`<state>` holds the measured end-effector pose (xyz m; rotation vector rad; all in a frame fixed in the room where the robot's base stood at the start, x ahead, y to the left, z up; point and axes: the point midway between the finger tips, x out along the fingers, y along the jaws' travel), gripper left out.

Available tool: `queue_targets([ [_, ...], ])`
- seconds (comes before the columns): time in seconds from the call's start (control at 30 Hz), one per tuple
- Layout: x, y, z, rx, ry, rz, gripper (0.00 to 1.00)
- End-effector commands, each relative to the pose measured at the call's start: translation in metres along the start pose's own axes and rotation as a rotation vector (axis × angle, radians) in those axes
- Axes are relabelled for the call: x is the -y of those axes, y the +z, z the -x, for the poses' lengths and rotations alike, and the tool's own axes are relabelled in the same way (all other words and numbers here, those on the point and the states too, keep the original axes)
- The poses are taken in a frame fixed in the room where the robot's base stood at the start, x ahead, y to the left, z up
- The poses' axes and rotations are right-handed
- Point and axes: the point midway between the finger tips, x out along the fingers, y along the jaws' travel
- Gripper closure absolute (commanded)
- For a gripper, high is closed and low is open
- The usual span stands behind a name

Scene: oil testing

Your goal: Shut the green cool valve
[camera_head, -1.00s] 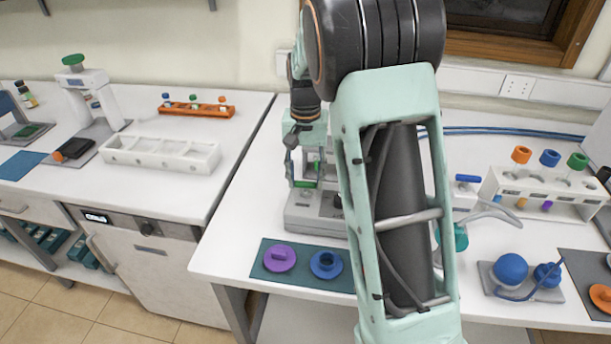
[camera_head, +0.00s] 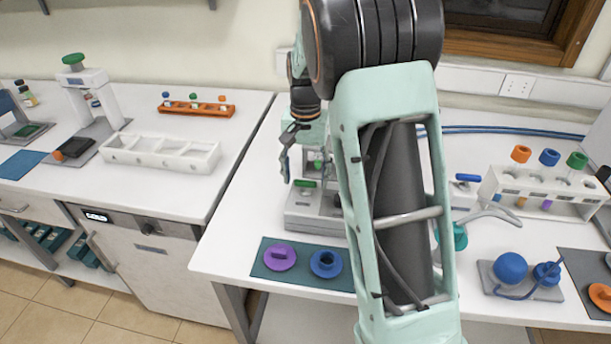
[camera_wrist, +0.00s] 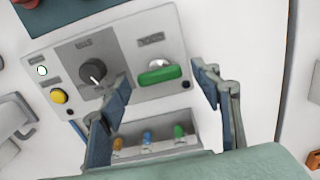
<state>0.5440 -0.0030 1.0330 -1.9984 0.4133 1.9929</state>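The green cool valve handle (camera_wrist: 160,75) lies roughly crosswise on the grey front panel (camera_wrist: 112,55) in the wrist view, below a small label and a pale round part. In the head view the green handle (camera_head: 305,183) shows at the front of the grey machine (camera_head: 305,222), partly behind my arm. My gripper (camera_wrist: 161,77) is open, one finger on each side of the handle in the picture. Its fingers look apart from the handle, with nothing between them held. In the head view my gripper (camera_head: 300,160) is by the machine, partly hidden.
A dark knob (camera_wrist: 92,72) and a yellow button (camera_wrist: 59,96) sit left of the handle. Several coloured caps (camera_wrist: 147,137) stand in a recess below. A teal mat (camera_head: 262,273) with purple and blue discs lies before the machine. My arm hides much of the bench.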

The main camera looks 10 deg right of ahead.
Motion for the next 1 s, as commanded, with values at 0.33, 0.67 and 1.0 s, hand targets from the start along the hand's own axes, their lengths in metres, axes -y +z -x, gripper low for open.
queue_targets([
  [0.33, 0.000, 0.000, 0.009, 0.001, 0.001, 0.002, 0.42],
  [0.67, 0.000, -0.001, 0.075, -0.002, -0.001, 0.001, 0.42],
  [1.0, 0.000, 0.000, 0.118, 0.000, 0.001, 0.000, 0.42],
])
